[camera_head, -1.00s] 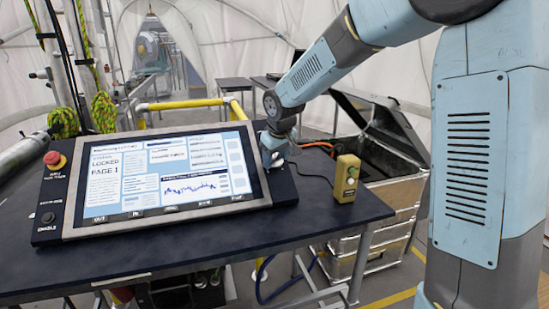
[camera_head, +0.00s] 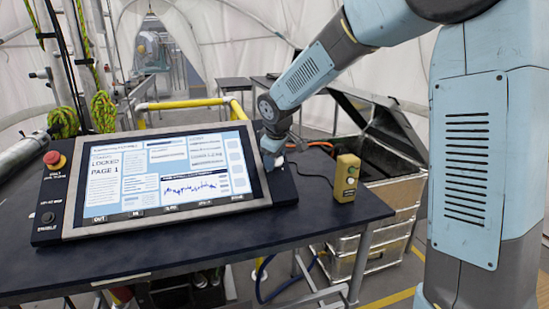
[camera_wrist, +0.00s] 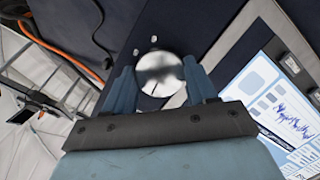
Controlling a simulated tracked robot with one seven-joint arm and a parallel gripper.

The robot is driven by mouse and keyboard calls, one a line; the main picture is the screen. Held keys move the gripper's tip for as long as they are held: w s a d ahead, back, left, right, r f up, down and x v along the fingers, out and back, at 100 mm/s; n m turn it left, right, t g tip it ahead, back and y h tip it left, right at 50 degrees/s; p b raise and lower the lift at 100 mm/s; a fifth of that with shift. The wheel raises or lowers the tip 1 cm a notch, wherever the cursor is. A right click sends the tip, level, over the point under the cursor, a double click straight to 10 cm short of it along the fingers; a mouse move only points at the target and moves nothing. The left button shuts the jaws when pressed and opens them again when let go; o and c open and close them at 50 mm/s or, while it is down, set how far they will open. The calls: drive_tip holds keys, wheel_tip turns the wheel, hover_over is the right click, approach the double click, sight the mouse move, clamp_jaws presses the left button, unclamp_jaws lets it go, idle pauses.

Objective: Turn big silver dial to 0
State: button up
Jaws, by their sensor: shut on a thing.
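The big silver dial (camera_wrist: 159,73) is a round, shiny knob on the dark panel in the wrist view. My gripper (camera_wrist: 160,80) has one finger on each side of it and is shut on it. In the head view my gripper (camera_head: 272,150) is at the right edge of the console, and the dial is mostly hidden behind it. The console screen (camera_head: 165,172) reads LOCKED and PAGE 1 and shows a blue plotted trace. I cannot read any number on the dial.
A yellow-green button box (camera_head: 347,178) stands on the dark table (camera_head: 240,240), right of the console. A red button (camera_head: 53,159) and a black ENABLE knob (camera_head: 47,218) are on the console's left side. An open metal case (camera_head: 385,150) is behind at right.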

drive_tip(key=n, duration=0.3)
drive_tip(key=n+t, duration=0.1)
drive_tip(key=n, duration=0.2)
drive_tip(key=shift+s+a+f+h, duration=0.1)
drive_tip(key=shift+s+f+h, duration=0.05)
drive_tip(key=shift+h, duration=0.15)
drive_tip(key=n+t, duration=0.1)
drive_tip(key=n, duration=0.5)
drive_tip(key=shift+s+f+n, duration=0.1)
drive_tip(key=shift+n, duration=0.2)
drive_tip(key=n+t, duration=0.1)
drive_tip(key=n, duration=0.5)
drive_tip(key=shift+s+f, duration=0.1)
drive_tip(key=n+y, duration=0.1)
drive_tip(key=n, duration=0.5)
drive_tip(key=shift+n+y, duration=0.3)
drive_tip(key=shift+y, duration=0.1)
drive_tip(key=shift+n+t, duration=0.3)
drive_tip(key=o, duration=1.1)
drive_tip(key=shift+c, duration=0.2)
drive_tip(key=v, duration=1.4)
